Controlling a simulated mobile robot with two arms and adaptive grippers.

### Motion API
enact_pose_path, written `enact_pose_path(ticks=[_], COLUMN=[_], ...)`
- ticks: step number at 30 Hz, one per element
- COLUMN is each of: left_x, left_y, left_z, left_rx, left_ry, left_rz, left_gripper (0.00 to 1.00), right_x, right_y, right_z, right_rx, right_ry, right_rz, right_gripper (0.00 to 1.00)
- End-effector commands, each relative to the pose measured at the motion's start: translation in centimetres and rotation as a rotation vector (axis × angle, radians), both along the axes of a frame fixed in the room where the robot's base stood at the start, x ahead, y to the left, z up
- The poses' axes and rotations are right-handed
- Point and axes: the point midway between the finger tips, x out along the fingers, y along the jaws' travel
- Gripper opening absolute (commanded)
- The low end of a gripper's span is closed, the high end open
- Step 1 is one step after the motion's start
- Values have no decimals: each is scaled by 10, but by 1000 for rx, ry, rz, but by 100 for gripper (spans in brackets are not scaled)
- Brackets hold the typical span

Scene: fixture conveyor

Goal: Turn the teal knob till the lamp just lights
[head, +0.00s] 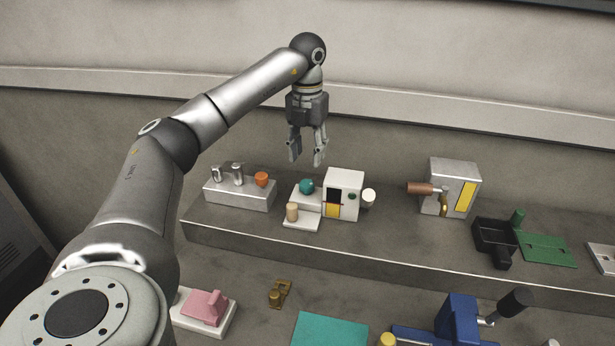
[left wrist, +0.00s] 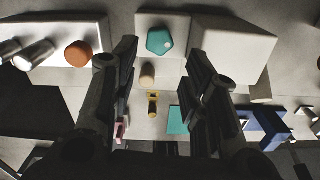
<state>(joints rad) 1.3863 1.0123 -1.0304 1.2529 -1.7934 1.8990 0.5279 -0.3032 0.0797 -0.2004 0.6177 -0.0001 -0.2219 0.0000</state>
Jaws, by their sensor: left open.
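The teal knob (head: 307,186) sits on a low white base beside a white box (head: 345,180) on the grey shelf. In the left wrist view the teal knob (left wrist: 160,41) looks faceted, with a pale dot near its edge. My left gripper (head: 307,160) points down, open and empty, above the knob and apart from it. In the left wrist view the knob shows between the fingertips. A small dark green round piece (head: 352,196) is on the box's face, and a white round piece (head: 369,197) is at its right side. I cannot tell which is the lamp. My right gripper is not in view.
A tan cylinder (head: 292,211) stands in front of the knob. A white block with metal taps and an orange knob (head: 261,179) is to the left. A metal box with a copper cylinder (head: 420,188) is to the right. Several fixtures lie lower in front.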

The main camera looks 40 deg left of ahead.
Motion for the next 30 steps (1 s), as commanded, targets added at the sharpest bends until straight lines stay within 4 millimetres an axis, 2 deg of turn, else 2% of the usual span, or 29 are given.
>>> enact_pose_path(ticks=[9,15,20,28,30], left_x=[-1,-1,-1,-1,-1], left_y=[0,0,0,0,0], left_z=[-59,-87,-97,-98,-98], left_rx=[0,1,0,0,0], left_ry=[5,4,2,1,1], left_rz=[1,1,1,1,1], left_gripper=[41,41,41,41,32], right_x=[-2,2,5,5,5], right_y=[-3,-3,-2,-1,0], right_z=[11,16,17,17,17], right_rx=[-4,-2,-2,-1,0], right_ry=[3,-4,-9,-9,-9], right_rz=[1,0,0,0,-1], right_gripper=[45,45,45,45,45])
